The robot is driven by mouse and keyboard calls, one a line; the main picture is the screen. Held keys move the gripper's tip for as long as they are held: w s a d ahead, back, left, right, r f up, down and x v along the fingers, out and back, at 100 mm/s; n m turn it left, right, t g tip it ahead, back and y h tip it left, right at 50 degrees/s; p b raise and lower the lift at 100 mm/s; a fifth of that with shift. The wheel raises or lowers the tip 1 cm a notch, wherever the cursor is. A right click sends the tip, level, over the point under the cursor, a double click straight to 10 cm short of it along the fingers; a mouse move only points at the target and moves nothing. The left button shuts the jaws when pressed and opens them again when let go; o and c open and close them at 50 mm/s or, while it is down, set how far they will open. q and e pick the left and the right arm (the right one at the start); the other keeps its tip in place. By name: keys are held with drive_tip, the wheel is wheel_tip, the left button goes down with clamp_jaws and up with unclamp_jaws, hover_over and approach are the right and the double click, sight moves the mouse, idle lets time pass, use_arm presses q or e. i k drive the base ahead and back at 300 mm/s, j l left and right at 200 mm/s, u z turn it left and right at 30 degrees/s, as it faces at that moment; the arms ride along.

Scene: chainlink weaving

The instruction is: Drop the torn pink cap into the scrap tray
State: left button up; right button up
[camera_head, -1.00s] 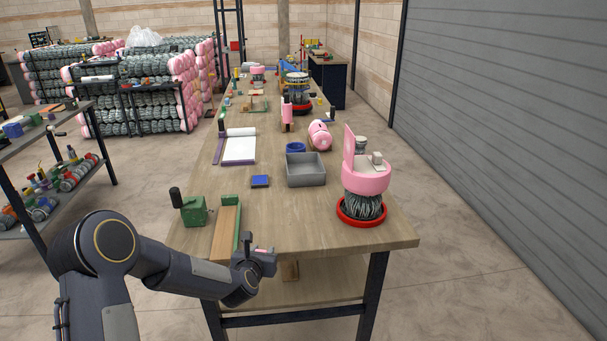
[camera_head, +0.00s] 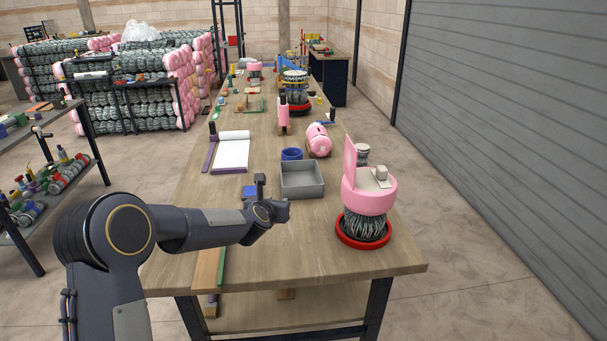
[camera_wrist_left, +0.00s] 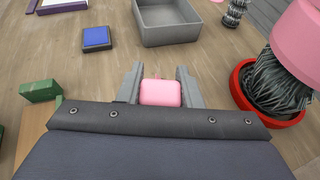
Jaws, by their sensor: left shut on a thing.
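The pink cap (camera_wrist_left: 160,93) is between the two fingers of my left gripper (camera_wrist_left: 160,90) in the left wrist view, with a small ragged bit at its far edge. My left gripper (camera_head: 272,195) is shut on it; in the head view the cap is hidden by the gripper. The scrap tray, a grey open box (camera_head: 303,191), stands on the bench just beyond and right of the gripper. In the left wrist view the tray (camera_wrist_left: 172,35) lies ahead of the fingers, apart from them. My right gripper is not in view.
A pink-topped wire bundle (camera_head: 368,198) stands in a red dish (camera_head: 364,244) to the right. A blue pad (camera_wrist_left: 96,38) lies left of the tray, and a blue ring (camera_head: 291,154) sits behind it.

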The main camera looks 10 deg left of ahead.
sight(296, 184)
drive_tip(key=i, duration=1.1)
